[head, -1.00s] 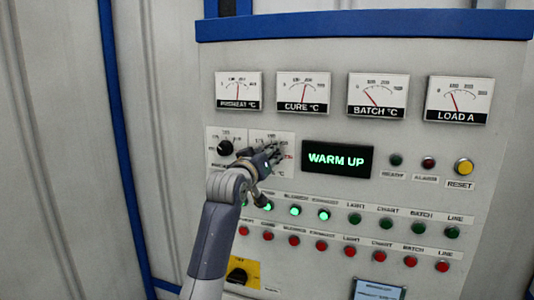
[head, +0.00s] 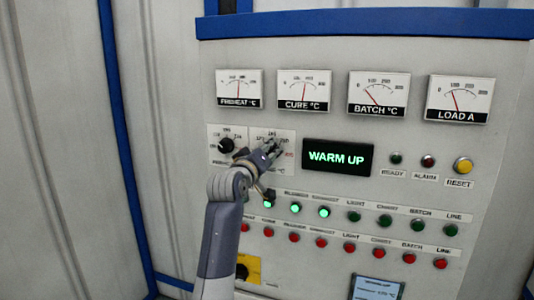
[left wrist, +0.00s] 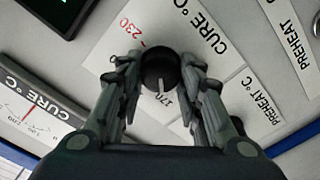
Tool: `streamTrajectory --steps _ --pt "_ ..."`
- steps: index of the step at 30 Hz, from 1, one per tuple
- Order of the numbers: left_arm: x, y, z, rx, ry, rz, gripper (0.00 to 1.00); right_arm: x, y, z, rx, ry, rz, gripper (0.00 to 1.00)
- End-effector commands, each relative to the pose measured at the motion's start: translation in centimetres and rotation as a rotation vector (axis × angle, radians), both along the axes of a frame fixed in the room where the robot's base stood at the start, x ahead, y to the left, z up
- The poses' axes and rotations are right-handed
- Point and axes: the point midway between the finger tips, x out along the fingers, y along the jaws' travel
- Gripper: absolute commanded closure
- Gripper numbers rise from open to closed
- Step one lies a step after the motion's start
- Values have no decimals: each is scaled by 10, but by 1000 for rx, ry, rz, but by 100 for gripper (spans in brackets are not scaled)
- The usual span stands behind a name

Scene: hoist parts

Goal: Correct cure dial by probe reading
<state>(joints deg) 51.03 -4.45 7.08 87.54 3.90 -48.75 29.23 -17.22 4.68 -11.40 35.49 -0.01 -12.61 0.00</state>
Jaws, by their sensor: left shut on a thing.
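The cure dial is a black knob with a white pointer line, seen in the left wrist view (left wrist: 160,70) between my fingers. Its pointer is toward the 170 mark on the CURE °C plate (left wrist: 192,28); a red 230 mark also shows there. My left gripper (head: 272,150) is shut on the knob, one finger on each side, and hides it in the head view. The CURE °C meter (head: 304,90) has its needle near mid-scale. A small lit screen (head: 378,288) at the bottom edge is partly cut off, its text too small to read surely.
The PREHEAT knob (head: 226,146) is close left of my gripper. A display (head: 337,157) reads WARM UP. Below are rows of green and red buttons, some green ones lit. A yellow RESET button (head: 463,166) is at right. A yellow-plated switch (head: 248,268) is partly behind my arm.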

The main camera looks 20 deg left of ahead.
Motion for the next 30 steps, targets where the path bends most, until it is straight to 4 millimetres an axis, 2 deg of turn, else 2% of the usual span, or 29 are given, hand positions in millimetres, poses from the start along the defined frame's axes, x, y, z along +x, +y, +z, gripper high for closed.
streamTrajectory --steps 3,4,6,20,23,30 --pt "0 0 1 1 -4 0 90 0 1 0 1 0 0 78" --pt "0 0 1 1 -4 0 62 0 2 0 2 -1 -1 78" --pt "0 0 1 1 -4 0 46 0 2 0 3 0 -1 78" --pt "-5 0 0 2 -2 1 46 1 2 0 2 -2 1 78" --pt "-15 1 0 2 -1 0 46 1 2 0 2 -2 1 78" --pt "-55 2 0 2 -3 1 46 1 2 0 2 -2 0 78"
